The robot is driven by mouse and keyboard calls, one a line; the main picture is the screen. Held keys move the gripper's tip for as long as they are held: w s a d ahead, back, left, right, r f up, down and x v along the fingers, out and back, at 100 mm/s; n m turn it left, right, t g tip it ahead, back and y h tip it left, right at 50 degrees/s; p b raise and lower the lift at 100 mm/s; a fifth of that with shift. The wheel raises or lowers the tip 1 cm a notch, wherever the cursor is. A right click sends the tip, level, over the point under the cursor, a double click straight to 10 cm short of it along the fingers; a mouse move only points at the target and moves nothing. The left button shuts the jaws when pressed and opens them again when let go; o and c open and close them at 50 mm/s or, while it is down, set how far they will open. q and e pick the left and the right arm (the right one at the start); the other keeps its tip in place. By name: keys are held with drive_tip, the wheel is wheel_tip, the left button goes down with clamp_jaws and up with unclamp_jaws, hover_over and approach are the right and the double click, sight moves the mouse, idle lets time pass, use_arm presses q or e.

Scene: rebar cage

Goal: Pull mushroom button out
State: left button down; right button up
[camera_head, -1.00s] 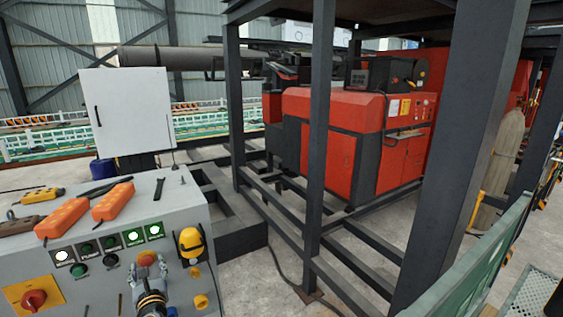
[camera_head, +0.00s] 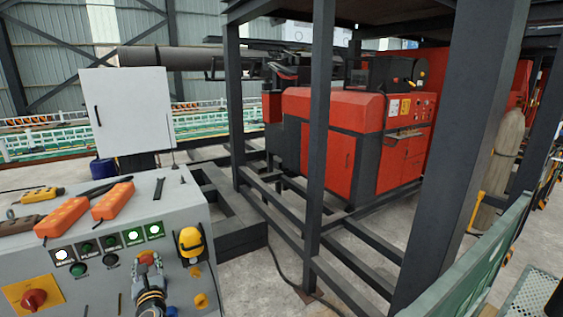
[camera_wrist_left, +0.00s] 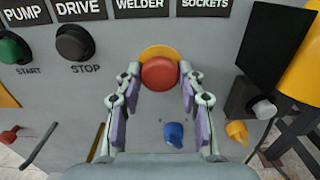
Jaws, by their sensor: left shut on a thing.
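The red mushroom button (camera_wrist_left: 159,74) sits on a yellow round plate (camera_wrist_left: 160,50) on the front of the grey control panel (camera_head: 100,285). In the head view the button (camera_head: 146,258) shows just above my left gripper (camera_head: 147,270). In the left wrist view my left gripper (camera_wrist_left: 159,78) has one finger on each side of the button, and the fingertips are at its edges. It is shut on the button. The button's underside and stem are hidden. My right gripper is not in view.
A blue knob (camera_wrist_left: 174,134) lies below the button, between the fingers. A yellow knob (camera_wrist_left: 237,132) is to the right. Black STOP (camera_wrist_left: 74,43) and green START (camera_wrist_left: 12,47) buttons are to the left. A yellow-and-black device (camera_head: 191,244) hangs on the panel's right side.

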use_arm(q)
drive_tip(key=shift+s+d, duration=0.15)
drive_tip(key=shift+s, duration=0.1)
idle(0.3)
drive_tip(key=shift+s+d, duration=0.1)
drive_tip(key=shift+s, duration=0.05)
drive_tip(key=c, duration=1)
unclamp_jaws()
drive_tip(key=shift+s+d, duration=0.1)
drive_tip(key=shift+o, duration=0.5)
drive_tip(key=p+v, duration=0.2)
drive_tip(key=v, duration=0.6)
